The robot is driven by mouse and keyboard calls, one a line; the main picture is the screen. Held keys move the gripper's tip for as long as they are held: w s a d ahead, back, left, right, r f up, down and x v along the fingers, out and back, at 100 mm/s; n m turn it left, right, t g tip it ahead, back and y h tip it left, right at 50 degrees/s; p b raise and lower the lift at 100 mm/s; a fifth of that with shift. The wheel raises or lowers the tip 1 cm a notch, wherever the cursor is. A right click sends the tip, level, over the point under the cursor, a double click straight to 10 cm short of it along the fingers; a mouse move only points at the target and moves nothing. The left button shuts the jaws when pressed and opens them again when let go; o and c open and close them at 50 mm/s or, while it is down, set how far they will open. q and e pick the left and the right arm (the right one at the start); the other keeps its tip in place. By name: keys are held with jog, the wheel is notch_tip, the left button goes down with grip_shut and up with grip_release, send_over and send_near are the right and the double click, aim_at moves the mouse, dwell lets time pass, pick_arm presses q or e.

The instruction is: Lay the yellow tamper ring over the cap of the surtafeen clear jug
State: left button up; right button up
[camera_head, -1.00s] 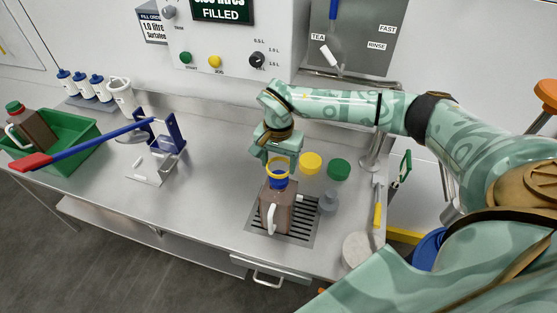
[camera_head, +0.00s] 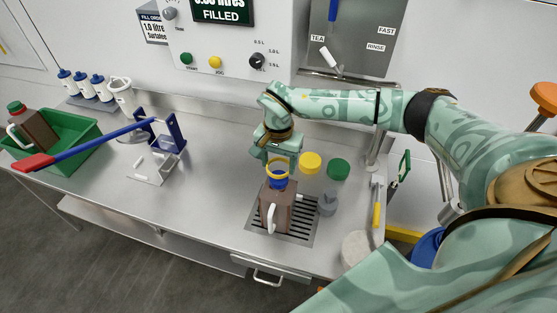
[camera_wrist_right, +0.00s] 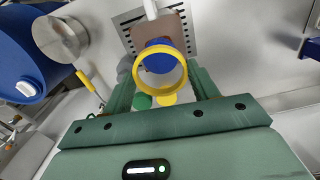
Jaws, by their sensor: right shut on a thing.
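The yellow tamper ring (camera_head: 267,167) is held by my right gripper (camera_head: 281,160), which is shut on it. In the right wrist view the ring (camera_wrist_right: 160,103) sits between the two green fingers of my right gripper (camera_wrist_right: 162,90). A brown jug (camera_head: 282,205) with a white handle stands upright below, on a drain grate. Its blue cap (camera_head: 278,184) is just under the ring. In the wrist view the cap (camera_wrist_right: 158,62) shows through the ring, off toward its upper side. I cannot tell whether ring and cap touch. My left gripper is out of view.
A green crate (camera_head: 75,155) with another brown jug (camera_head: 35,128) and a long-levered press (camera_head: 160,150) are left. The counter between is clear.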

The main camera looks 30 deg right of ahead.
aim_at(278, 171)
jog(key=shift+f, duration=0.15)
jog(key=shift+f+b, duration=1.1)
jog(key=shift+f, duration=0.75)
jog(key=o, duration=1)
jog(key=shift+r, duration=0.15)
notch_tip(278, 171, up, 7)
jog(key=p, duration=0.6)
